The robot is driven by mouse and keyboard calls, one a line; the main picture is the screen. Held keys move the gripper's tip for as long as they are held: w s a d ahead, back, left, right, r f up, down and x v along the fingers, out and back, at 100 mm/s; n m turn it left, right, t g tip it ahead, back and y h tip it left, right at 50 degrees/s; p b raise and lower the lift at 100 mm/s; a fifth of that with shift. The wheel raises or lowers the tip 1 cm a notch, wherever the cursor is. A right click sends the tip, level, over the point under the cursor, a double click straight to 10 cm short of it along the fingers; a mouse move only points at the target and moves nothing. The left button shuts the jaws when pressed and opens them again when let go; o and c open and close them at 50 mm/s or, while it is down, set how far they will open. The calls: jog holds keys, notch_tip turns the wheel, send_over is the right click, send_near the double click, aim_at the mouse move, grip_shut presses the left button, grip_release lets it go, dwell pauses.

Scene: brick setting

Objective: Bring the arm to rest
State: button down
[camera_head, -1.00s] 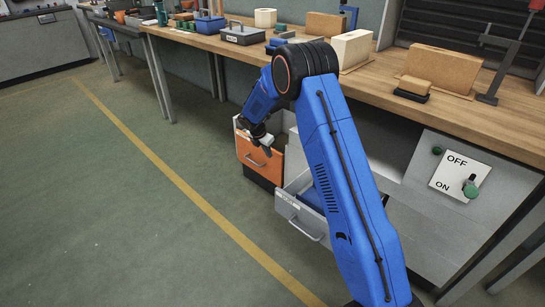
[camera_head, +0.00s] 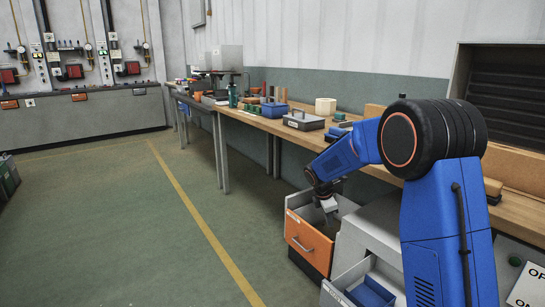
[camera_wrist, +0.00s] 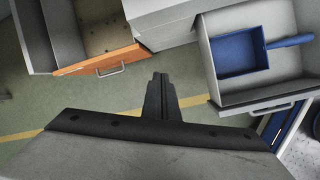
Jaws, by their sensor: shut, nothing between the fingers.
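My blue arm reaches forward from the lower right in the head view, bent at a black joint. My gripper (camera_head: 327,206) hangs at its end, near the open orange-fronted drawer (camera_head: 308,240) below the workbench. In the wrist view my gripper (camera_wrist: 160,78) is shut, its two dark fingers together with nothing held. It is over the green floor, between the orange-fronted drawer (camera_wrist: 103,59) on the left and an open grey drawer (camera_wrist: 225,95) on the right. Whether it touches anything cannot be told, but no contact shows.
The grey drawer holds a blue scoop-like tray with a handle (camera_wrist: 241,52). The wooden workbench (camera_head: 262,122) carries a grey toolbox (camera_head: 303,121), a blue box (camera_head: 274,109) and other items. Open green floor (camera_head: 120,230) with a yellow line lies to the left.

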jog(key=s+d+r+m, duration=0.25)
jog(key=s+r, duration=0.25)
jog(key=s, duration=0.3)
jog(key=s+d+r+m+y, duration=0.1)
jog(key=s+r+m, duration=0.35)
jog(key=s, duration=0.45)
jog(key=s+d+r+m, duration=0.2)
jog(key=s+r+m, duration=0.1)
jog(key=s+r, duration=0.4)
jog(key=s+f+m+t+y, duration=0.2)
jog(key=s+m, duration=0.8)
jog(key=s, duration=1.6)
jog(key=shift+s+f, duration=0.25)
jog(key=shift+f, duration=0.35)
